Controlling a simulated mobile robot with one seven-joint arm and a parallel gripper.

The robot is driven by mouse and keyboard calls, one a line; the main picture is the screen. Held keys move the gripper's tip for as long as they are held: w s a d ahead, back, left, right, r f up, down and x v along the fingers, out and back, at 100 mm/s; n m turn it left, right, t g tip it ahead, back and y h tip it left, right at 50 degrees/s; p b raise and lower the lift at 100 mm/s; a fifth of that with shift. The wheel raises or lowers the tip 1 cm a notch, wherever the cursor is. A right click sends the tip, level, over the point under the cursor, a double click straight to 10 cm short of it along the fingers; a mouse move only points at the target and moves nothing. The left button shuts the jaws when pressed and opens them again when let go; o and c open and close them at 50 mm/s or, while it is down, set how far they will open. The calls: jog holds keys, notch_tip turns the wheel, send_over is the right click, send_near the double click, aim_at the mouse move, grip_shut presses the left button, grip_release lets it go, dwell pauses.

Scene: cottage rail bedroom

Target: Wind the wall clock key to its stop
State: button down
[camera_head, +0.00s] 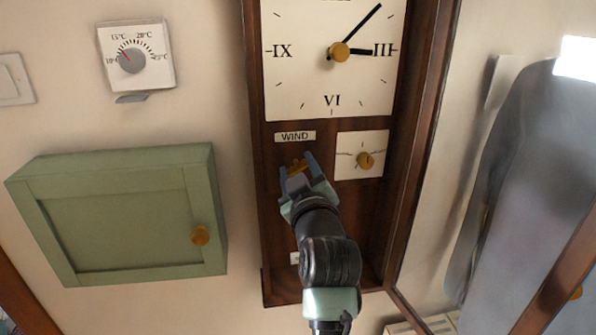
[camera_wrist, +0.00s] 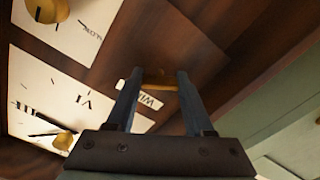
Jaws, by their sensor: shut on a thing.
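The wall clock (camera_head: 270,210) has a dark wood case and a white dial (camera_head: 300,85) with Roman numerals. A small plate reading WIND (camera_head: 295,136) sits below the dial, and it also shows in the wrist view (camera_wrist: 140,94). The brass winding key (camera_head: 298,167) is just under that plate. In the wrist view the key (camera_wrist: 160,80) lies between the fingertips. My gripper (camera_head: 297,170) is shut on the key, reaching up from below; it also shows in the wrist view (camera_wrist: 158,84). The fingers partly hide the key, and its exact angle is hard to tell.
A white panel with a brass knob (camera_head: 366,160) is right of the key, close to my gripper. A green cabinet (camera_head: 120,215) with a brass knob is at the left. A thermostat (camera_head: 136,55) is above it. A grey garment (camera_head: 520,170) hangs at the right.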

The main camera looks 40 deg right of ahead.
jog(key=m, duration=0.4)
jog(key=shift+m, duration=0.3)
jog(key=m, duration=0.5)
jog(key=shift+m, duration=0.3)
jog(key=m, duration=1)
jog(key=shift+p, duration=0.35)
jog(key=m+p, duration=0.1)
jog(key=m, duration=0.3)
jog(key=m+p, duration=0.1)
jog(key=m, duration=0.5)
jog(key=m+p, duration=0.2)
jog(key=m, duration=0.3)
jog(key=shift+m+p, duration=1.3)
jog(key=shift+m, duration=1.1)
